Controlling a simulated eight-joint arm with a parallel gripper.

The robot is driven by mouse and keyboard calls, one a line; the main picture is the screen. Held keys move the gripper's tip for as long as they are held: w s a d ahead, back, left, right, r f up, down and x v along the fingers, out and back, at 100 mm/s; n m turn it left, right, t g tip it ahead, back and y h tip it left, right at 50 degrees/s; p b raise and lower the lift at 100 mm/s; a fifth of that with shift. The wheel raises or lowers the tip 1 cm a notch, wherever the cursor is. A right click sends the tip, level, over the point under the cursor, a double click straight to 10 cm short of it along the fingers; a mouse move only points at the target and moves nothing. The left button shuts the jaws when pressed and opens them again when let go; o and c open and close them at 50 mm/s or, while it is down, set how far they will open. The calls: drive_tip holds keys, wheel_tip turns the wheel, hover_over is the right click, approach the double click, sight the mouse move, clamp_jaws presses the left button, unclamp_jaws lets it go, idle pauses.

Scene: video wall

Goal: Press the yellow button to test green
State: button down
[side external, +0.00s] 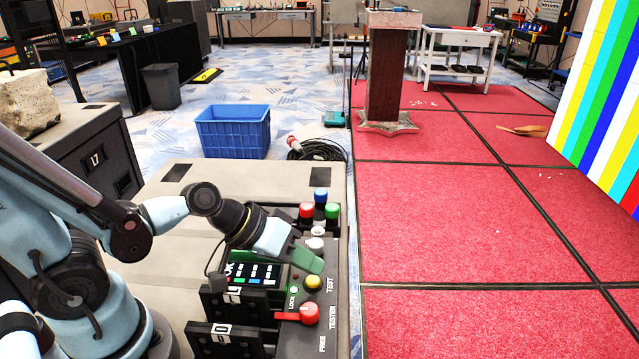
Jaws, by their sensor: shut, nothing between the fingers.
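The yellow button (313,283) is on the dark control panel (341,257), beside the word TEST. My gripper (308,258) is shut and empty, with green fingers pointing toward the panel. Its fingertips are just above and behind the yellow button in the picture; I cannot tell whether they touch the panel. A green button (332,211) is farther back on the panel. A small screen (255,272) with coloured marks is left of the yellow button, partly behind my gripper.
A red lever (309,314) is in front of the yellow button. White (316,244), red (306,210) and blue (321,195) buttons are farther back. A blue crate (232,133) and a cable (315,150) lie beyond. A colour-striped video wall (605,110) stands at right.

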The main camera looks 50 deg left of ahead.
sight(306, 280)
idle(0.7)
drive_tip(key=shift+f, duration=0.4)
drive_tip(key=shift+f, duration=0.5)
idle(0.6)
drive_tip(key=shift+r, duration=0.9)
drive_tip(key=shift+r, duration=2.5)
